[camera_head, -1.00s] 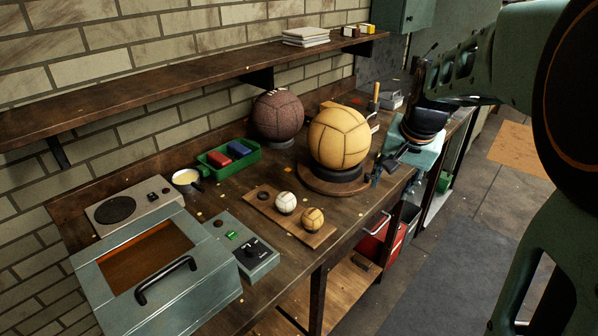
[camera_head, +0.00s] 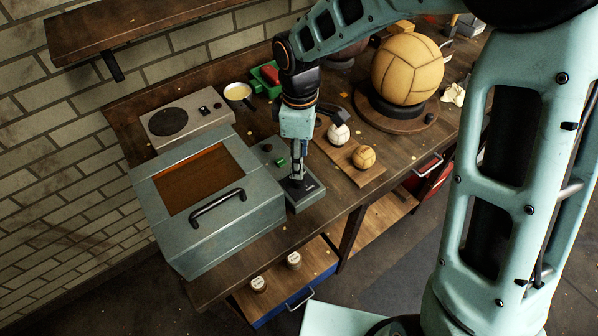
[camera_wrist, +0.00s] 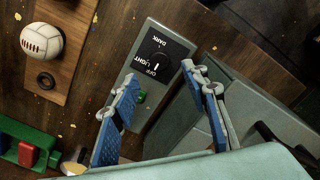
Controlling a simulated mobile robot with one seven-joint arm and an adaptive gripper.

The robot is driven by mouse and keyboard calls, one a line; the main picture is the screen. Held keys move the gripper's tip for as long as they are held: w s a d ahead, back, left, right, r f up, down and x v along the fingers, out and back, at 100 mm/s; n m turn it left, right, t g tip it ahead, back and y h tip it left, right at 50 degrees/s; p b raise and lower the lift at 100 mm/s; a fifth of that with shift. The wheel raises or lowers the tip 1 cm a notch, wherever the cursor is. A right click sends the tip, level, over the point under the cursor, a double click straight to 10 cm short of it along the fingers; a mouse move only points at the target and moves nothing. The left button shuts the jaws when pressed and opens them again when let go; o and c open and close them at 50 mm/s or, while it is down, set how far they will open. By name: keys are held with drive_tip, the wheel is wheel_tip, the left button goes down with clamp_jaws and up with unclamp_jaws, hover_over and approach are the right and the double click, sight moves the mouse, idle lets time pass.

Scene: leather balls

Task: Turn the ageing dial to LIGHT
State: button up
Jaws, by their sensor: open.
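The ageing dial (camera_wrist: 158,62) is a dark knob on a black plate with OFF, LIGHT and DARK lettering, on top of a grey-green control box (camera_wrist: 170,37). A small white mark shows on its lower side, near OFF; its exact setting is hard to read. My gripper (camera_wrist: 161,75) is open, with a blue-padded finger on either side of the dial in the wrist view. In the head view my gripper (camera_head: 297,178) points down over the control box (camera_head: 309,199) and hides the dial. I cannot tell whether the fingers touch it.
The lidded oven-like box (camera_head: 240,238) with a black handle stands directly left of the control box. A wooden board (camera_head: 375,177) with a white ball (camera_head: 339,134) and a tan ball (camera_head: 363,157) lies to the right. A large tan ball (camera_head: 407,70) stands behind.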

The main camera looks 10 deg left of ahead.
sight(299, 181)
wheel_tip(299, 181, down, 7)
drive_tip(key=shift+f, duration=0.15)
clamp_jaws()
idle(0.5)
